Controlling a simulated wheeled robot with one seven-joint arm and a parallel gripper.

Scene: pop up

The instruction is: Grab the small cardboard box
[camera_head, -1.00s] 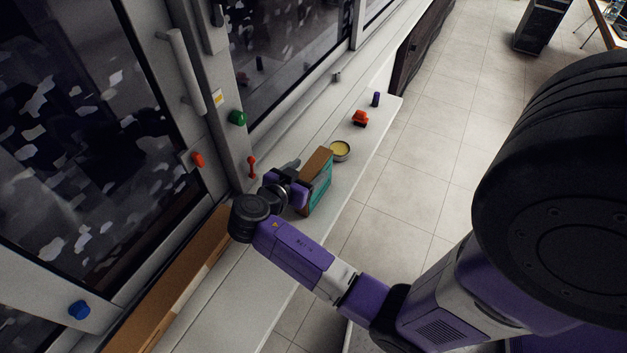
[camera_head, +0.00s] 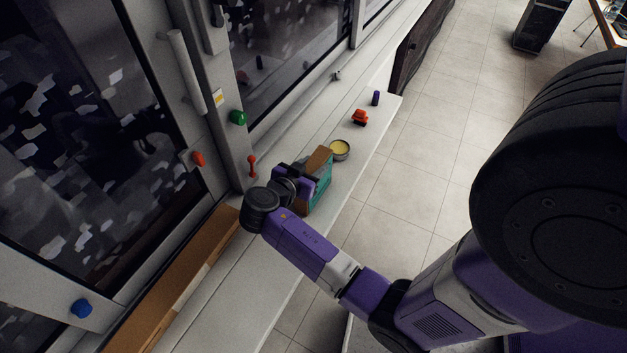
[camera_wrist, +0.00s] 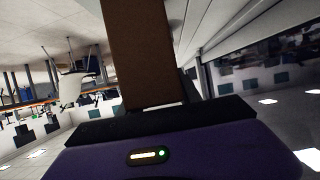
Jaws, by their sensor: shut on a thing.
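The small cardboard box (camera_head: 320,159) is brown on top with a teal side, and stands on the white ledge (camera_head: 352,146). My gripper (camera_head: 309,175) reaches it from the left and is shut on it. The gripper's body covers the box's near left part, and the fingertips are hard to make out in the head view. In the wrist view a brown face of the box (camera_wrist: 140,50) rises straight out from the gripper's dark front edge. I cannot tell whether the box touches the ledge.
A round tin with yellow contents (camera_head: 340,149) stands close behind the box. Beyond it are a red-orange object (camera_head: 360,117) and a dark purple cylinder (camera_head: 376,98). A long brown box (camera_head: 185,272) lies nearer.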

